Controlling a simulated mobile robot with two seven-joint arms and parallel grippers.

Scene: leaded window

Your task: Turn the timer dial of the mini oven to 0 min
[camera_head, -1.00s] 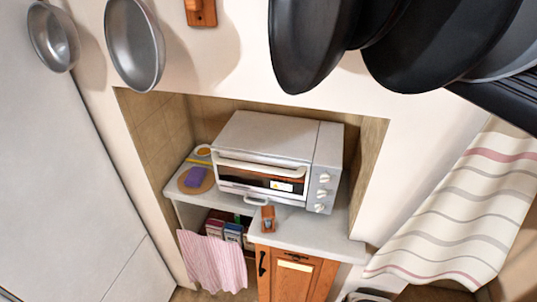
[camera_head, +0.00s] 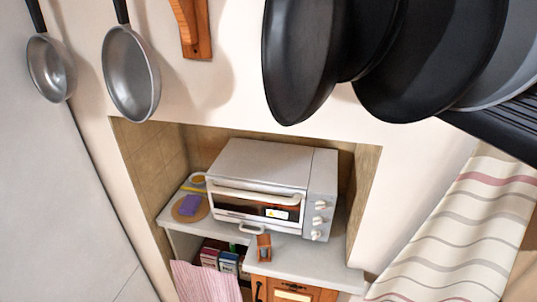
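The white mini oven (camera_head: 262,187) stands on a pale counter in a tiled niche, with its glass door shut. Three knobs sit in a column on the panel at its right: a top knob (camera_head: 321,204), a middle knob (camera_head: 318,220) and a bottom knob (camera_head: 316,235). I cannot tell from here which is the timer dial or where its pointer stands; the markings are too small. Neither of my grippers is in view.
Dark pans (camera_head: 300,60) hang in front of the niche at the upper right. Metal pans (camera_head: 131,74) hang at the upper left. A small wooden-framed object (camera_head: 263,247) stands on the counter (camera_head: 310,262) before the oven. A striped curtain (camera_head: 460,235) hangs at right.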

